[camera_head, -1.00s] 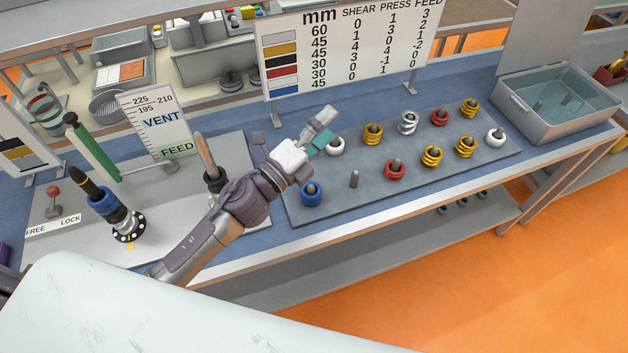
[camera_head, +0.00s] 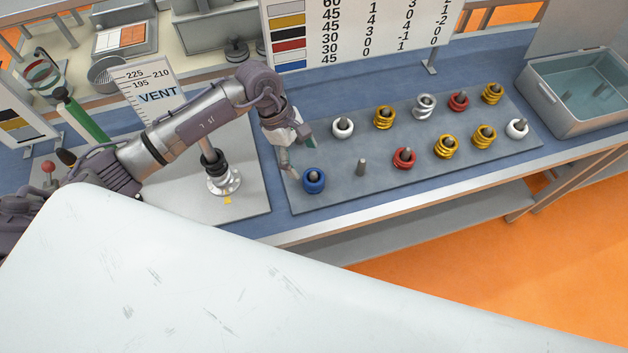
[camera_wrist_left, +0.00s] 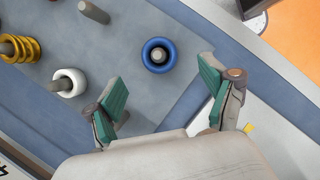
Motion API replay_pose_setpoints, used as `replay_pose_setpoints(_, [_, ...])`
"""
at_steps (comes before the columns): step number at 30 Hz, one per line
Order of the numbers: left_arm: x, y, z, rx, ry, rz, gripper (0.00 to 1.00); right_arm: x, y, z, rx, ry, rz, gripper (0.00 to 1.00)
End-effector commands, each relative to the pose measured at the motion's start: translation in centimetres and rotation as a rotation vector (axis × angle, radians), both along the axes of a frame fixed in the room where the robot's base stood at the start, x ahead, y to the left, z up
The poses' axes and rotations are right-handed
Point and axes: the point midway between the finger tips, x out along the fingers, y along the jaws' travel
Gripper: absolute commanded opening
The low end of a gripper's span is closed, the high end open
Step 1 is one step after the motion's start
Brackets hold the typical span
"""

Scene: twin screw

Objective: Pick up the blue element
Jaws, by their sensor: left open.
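The blue element (camera_head: 314,181) is a ring around a peg at the near left corner of the grey peg board. In the left wrist view the blue ring (camera_wrist_left: 158,55) sits beyond the fingertips, with the grey peg top in its middle. My left gripper (camera_head: 297,157) points down just above and behind the blue ring in the head view. Its green-padded fingers (camera_wrist_left: 166,95) are spread with nothing between them, and the ring appears ahead of the gap, apart from both fingers. My right gripper does not show.
The grey board (camera_head: 330,200) holds white (camera_head: 342,128), yellow (camera_head: 384,117), red (camera_head: 404,158) and silver (camera_head: 424,106) elements on pegs. A bare peg (camera_head: 361,167) stands right of the blue ring. A post on a flange (camera_head: 222,181) stands to the left. A metal bin (camera_head: 548,105) is far right.

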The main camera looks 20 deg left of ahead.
Motion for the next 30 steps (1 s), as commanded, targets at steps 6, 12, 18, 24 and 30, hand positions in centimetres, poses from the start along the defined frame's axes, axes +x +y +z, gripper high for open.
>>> replay_pose_setpoints(6, [-0.1, -1.1, -2.7, -0.003, 0.001, 0.001, 0.83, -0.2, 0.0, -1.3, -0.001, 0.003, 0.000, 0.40])
replay_pose_setpoints(12, [-0.2, -1.8, -4.3, -0.006, 0.003, 0.002, 0.83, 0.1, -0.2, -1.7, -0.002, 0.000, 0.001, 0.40])
replay_pose_setpoints(18, [-0.3, -2.8, -7.1, -0.006, 0.001, 0.003, 0.83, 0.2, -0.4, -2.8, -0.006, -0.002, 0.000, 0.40])
replay_pose_setpoints(24, [-0.3, -3.0, -7.7, -0.003, 0.000, 0.004, 0.83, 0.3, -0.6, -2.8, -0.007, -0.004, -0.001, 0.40])
replay_pose_setpoints(30, [-0.3, -3.0, -7.6, -0.003, 0.000, 0.004, 0.71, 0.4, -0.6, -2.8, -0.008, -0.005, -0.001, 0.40])
